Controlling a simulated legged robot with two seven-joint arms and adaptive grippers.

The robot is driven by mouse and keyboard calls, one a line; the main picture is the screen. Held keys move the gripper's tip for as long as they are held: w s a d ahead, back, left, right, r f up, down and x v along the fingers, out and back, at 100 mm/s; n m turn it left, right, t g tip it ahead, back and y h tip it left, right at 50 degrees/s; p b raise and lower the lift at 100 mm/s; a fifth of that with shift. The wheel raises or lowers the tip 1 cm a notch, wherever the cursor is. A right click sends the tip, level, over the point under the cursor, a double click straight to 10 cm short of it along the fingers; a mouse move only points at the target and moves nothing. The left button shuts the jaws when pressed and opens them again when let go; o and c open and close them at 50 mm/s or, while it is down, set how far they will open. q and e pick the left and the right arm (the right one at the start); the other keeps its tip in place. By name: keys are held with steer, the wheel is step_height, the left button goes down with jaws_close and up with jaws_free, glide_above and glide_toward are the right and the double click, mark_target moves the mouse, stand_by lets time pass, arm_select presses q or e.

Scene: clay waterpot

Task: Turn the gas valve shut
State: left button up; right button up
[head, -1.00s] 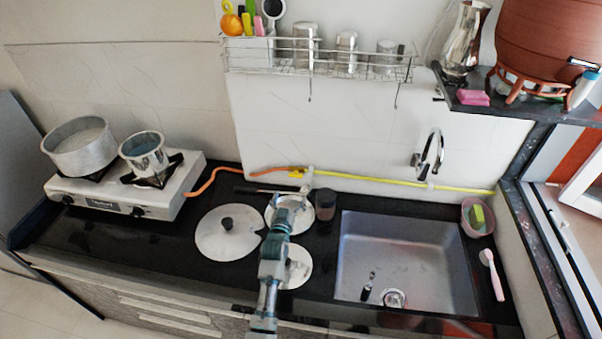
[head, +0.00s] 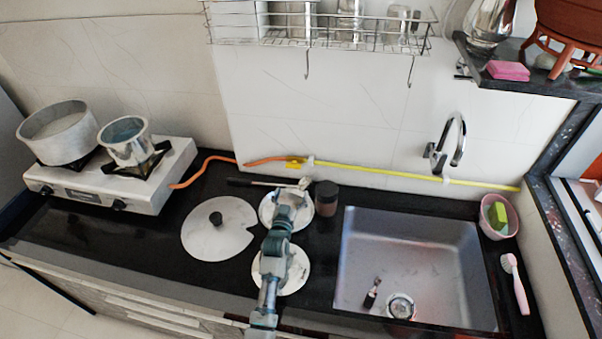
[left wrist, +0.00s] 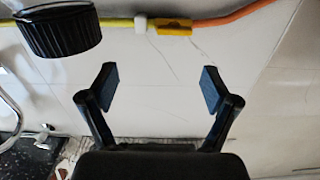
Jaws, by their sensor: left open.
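The gas valve is a small yellow piece (head: 295,163) on the wall, where the orange hose (head: 215,160) meets the yellow pipe (head: 400,176). In the left wrist view the yellow valve (left wrist: 172,27) shows at the top, beside a white fitting, with the picture upside down. My left gripper (head: 303,184) is in front of the wall, just below the valve in the head view. Its jaws (left wrist: 157,88) are open and empty, apart from the valve, with bare wall tile between them. My right gripper is in neither view.
A dark jar (head: 326,198) stands close right of my left gripper; its ribbed black lid (left wrist: 60,32) shows in the left wrist view. Round lids (head: 217,228) lie on the black counter. The stove (head: 130,180) with two pots is left, the sink (head: 420,262) right.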

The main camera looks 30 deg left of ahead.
mark_target(293, 168)
arm_select(q)
steer(key=x, duration=0.3)
steer(key=b+x, duration=0.1)
steer(key=x, duration=0.7)
steer(key=shift+a+r+b, duration=0.1)
steer(key=shift+a+b, duration=0.2)
steer(key=shift+a, duration=1.05)
steer(key=c, duration=0.4)
steer(key=shift+s+a+f, duration=0.1)
steer(key=shift+a+f, duration=0.15)
steer(key=shift+a, duration=0.05)
steer(key=c, duration=0.8)
steer(key=shift+o, duration=0.2)
steer(key=shift+d, duration=0.4)
steer(key=shift+r, duration=0.1)
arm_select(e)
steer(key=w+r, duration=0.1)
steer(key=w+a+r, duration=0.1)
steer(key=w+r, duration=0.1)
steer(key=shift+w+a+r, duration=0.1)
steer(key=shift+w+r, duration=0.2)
